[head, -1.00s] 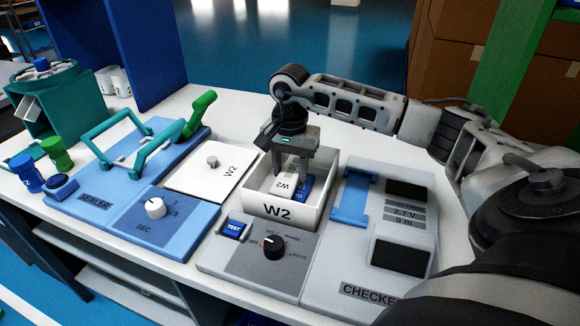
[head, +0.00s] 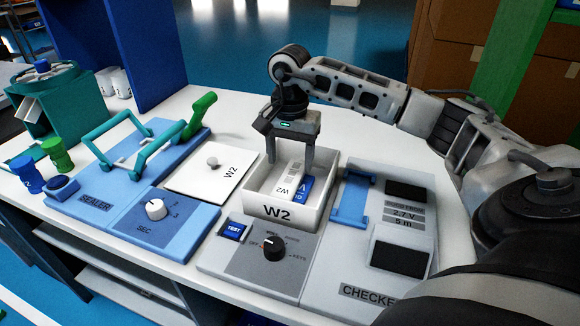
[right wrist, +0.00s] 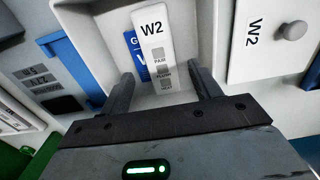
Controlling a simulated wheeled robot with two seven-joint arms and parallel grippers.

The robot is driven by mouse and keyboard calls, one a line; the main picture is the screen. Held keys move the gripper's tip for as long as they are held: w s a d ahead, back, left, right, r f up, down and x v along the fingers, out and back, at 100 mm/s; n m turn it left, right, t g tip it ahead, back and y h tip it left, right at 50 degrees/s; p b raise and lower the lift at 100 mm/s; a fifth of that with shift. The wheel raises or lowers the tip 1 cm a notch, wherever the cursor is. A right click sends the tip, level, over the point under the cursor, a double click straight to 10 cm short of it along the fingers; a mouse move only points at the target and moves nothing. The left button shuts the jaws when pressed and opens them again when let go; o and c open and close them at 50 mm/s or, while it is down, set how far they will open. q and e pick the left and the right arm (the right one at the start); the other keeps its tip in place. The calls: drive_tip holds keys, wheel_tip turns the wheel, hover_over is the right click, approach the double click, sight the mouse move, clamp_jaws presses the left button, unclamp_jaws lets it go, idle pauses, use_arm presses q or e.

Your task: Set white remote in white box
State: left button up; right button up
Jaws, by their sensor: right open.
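The white box (head: 281,214), marked W2, stands open on the table. The white remote (head: 291,183), marked W2, is inside it, leaning at a tilt beside a blue card-like item (head: 305,188). In the right wrist view the remote (right wrist: 158,45) lies beyond the fingertips, with the blue item (right wrist: 134,48) partly behind it. My right gripper (head: 291,168) is open, pointing down over the box. Its fingers are spread apart, with nothing held between them. My left gripper is not in view.
The box's white lid (head: 212,171), with a knob, lies to its left. The checker (head: 369,235) stands on the right and the grey test dial unit (head: 259,257) in front. The blue sealer (head: 130,175) with teal handles is on the left.

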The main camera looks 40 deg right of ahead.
sight(290, 178)
wheel_tip(290, 178, up, 9)
idle(0.8)
